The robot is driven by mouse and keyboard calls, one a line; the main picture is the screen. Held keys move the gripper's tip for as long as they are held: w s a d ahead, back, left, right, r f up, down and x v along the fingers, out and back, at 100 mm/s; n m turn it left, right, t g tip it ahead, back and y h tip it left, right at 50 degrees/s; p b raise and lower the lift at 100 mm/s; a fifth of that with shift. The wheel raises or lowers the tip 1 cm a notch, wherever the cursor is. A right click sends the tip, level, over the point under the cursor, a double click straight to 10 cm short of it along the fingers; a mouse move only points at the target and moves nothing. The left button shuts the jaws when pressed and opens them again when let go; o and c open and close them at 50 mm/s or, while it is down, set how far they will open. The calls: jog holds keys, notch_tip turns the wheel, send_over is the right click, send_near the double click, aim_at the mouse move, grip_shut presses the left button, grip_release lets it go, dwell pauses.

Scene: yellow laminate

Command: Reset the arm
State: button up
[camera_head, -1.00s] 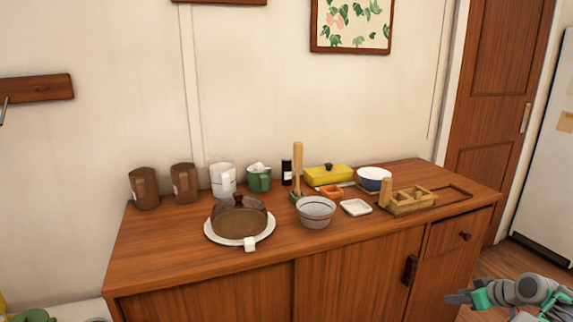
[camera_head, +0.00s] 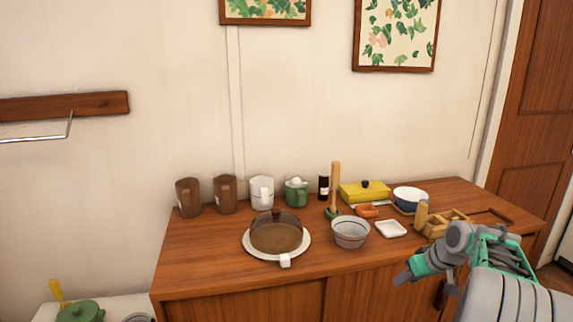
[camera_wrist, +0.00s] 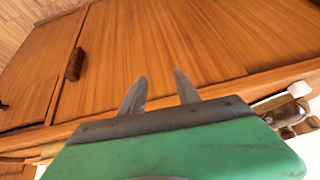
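My arm reaches in from the lower right of the head view, in front of the sideboard (camera_head: 200,262). My gripper (camera_head: 408,270) is at its end, pointing left, in front of the sideboard's front edge. In the wrist view my gripper (camera_wrist: 159,82) shows two grey fingers standing apart with nothing between them. Wooden cabinet doors with a dark handle (camera_wrist: 75,64) lie beyond the fingers.
On the sideboard stand brown mugs (camera_head: 188,198), a domed cake plate (camera_head: 263,255), a bowl (camera_head: 350,232), a yellow dish (camera_head: 364,192) and a wooden caddy (camera_head: 440,222). A green pot (camera_head: 80,312) is at lower left.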

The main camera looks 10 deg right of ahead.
jog(key=s+a+r+g+p, duration=0.15)
jog(key=a+r, duration=0.25)
jog(key=a, duration=0.4)
jog(key=s+a+r+p, duration=0.1)
jog(key=a+r+p, duration=0.1)
jog(key=a+r, duration=0.35)
jog(key=s+a+g+h+p, duration=0.1)
jog(key=s+a+p, duration=0.4)
jog(key=s+a, duration=1.2)
jog(key=shift+a+r+p, duration=0.25)
jog(key=shift+r+p, duration=0.05)
jog(key=shift+p, duration=0.1)
jog(key=shift+g, duration=0.25)
